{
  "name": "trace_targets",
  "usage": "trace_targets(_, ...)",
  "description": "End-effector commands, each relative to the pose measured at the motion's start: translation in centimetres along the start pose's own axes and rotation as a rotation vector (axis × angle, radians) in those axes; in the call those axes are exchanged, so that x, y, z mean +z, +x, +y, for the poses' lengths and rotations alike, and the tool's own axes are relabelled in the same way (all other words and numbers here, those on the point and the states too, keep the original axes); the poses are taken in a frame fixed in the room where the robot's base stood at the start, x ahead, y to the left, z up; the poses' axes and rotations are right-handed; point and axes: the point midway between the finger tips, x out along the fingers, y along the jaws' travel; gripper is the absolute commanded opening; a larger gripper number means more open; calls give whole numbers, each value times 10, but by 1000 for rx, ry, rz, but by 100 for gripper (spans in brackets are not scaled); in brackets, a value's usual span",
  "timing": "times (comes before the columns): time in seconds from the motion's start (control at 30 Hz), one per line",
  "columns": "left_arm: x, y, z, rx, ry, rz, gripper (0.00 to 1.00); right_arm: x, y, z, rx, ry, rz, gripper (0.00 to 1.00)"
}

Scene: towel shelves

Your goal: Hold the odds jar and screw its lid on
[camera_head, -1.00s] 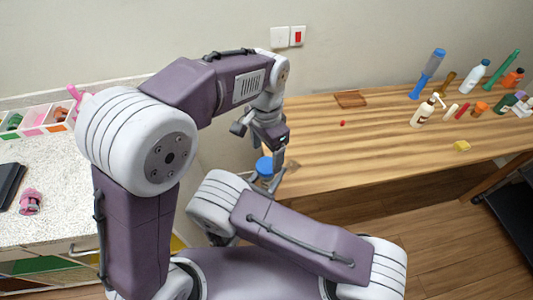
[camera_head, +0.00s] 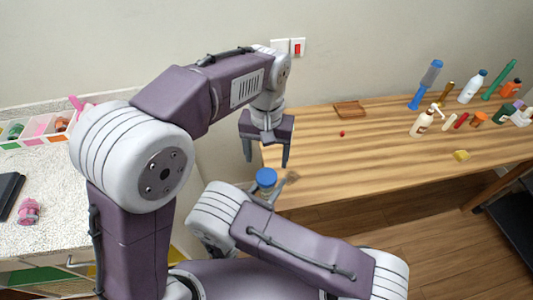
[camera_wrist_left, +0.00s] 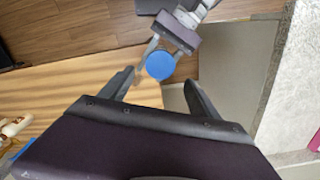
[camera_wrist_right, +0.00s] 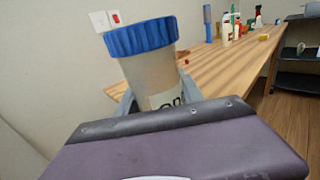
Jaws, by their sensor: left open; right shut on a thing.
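The odds jar (camera_wrist_right: 150,78) is a clear, pale jar with a partly hidden label in the right wrist view. The blue lid (camera_wrist_right: 141,36) sits on its mouth; the lid also shows from above in the head view (camera_head: 266,177) and the left wrist view (camera_wrist_left: 160,65). My right gripper (camera_wrist_right: 160,95) is shut around the jar's body and holds it upright at the table's left end. My left gripper (camera_head: 266,160) is open and empty, pointing down just above the lid, apart from it. Whether the lid is fully tight cannot be told.
The wooden table (camera_head: 330,165) is mostly clear near the jar. A small red item (camera_head: 342,134) and a brown tray (camera_head: 350,109) lie on it. Bottles, such as a white pump bottle (camera_head: 424,122), stand at the right. A speckled counter (camera_head: 60,185) is at the left.

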Motion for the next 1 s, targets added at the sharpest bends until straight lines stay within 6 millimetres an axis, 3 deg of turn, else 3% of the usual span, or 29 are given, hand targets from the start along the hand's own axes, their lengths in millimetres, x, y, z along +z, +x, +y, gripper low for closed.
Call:
trace_targets(0.4,1,64,0,-1,1,-4,71,0,0,0,0,0,0,0)
trace_targets(0.83,0,76,0,0,1,-1,71,0,0,0,0,0,0,0)
trace_targets(0.87,0,76,0,0,1,-1,69,0,0,0,0,0,0,0)
trace_targets(1.0,0,76,0,0,1,-1,30,0,0,0,0,0,0,0)
